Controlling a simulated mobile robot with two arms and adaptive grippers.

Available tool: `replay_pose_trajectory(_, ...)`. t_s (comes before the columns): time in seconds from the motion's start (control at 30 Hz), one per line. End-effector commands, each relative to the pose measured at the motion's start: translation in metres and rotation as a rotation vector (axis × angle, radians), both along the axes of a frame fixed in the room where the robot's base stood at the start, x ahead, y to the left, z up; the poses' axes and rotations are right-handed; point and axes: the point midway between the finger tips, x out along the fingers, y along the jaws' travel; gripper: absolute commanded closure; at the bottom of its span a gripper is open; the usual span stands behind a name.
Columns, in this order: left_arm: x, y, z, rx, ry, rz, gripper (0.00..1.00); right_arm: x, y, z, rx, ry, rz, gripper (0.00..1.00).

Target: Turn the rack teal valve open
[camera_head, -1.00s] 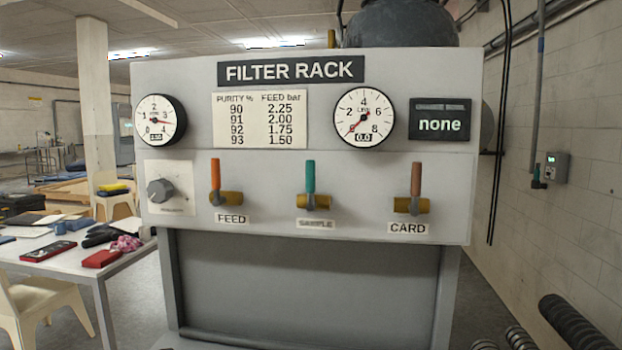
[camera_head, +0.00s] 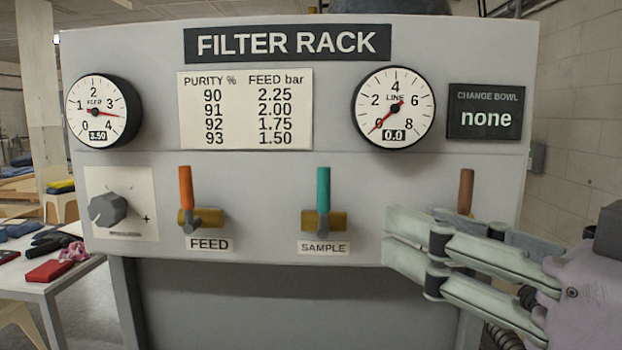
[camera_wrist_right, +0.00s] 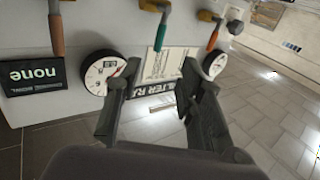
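The teal valve handle (camera_head: 323,190) stands upright above its brass body (camera_head: 312,222) on the rack panel, over the SAMPLE label. It also shows in the right wrist view (camera_wrist_right: 163,32), where the picture is upside down, beyond the fingertips. My right gripper (camera_head: 392,243) is open and empty, to the right of the teal valve and apart from it. Its fingers point left across the panel and hide the CARD label and valve body. The spread fingers also show in the right wrist view (camera_wrist_right: 158,75). My left gripper is out of view.
The orange FEED handle (camera_head: 186,187) stands upright left of the teal one, and the brown CARD handle (camera_head: 466,191) shows behind my gripper. A grey knob (camera_head: 108,209) is at the panel's left. The line gauge (camera_head: 394,107) reads 0.0. The space between teal and orange handles is clear.

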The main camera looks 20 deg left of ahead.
Motion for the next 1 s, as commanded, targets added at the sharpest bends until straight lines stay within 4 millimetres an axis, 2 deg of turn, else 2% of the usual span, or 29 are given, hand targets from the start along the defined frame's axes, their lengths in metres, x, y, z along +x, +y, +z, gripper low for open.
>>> replay_pose_trajectory(0.03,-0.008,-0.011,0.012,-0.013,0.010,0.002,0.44,0.005,0.006,0.005,-0.003,0.006,0.002,0.65)
replay_pose_trajectory(0.2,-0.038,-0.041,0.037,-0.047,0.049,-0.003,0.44,0.023,0.026,0.007,-0.003,0.009,0.001,0.65)
replay_pose_trajectory(0.3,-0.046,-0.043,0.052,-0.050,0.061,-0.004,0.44,0.031,0.038,0.006,-0.002,0.007,0.002,0.65)
replay_pose_trajectory(0.43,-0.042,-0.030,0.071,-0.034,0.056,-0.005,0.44,0.040,0.046,0.007,-0.001,0.007,-0.001,0.65)
replay_pose_trajectory(0.6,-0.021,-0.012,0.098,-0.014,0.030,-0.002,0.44,0.048,0.057,0.006,-0.002,0.006,0.001,0.65)
replay_pose_trajectory(0.73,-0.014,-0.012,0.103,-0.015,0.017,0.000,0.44,0.065,0.077,0.002,-0.001,0.003,0.001,0.65)
replay_pose_trajectory(1.0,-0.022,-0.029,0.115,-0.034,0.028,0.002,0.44,0.095,0.112,0.002,0.000,0.001,0.000,0.65)
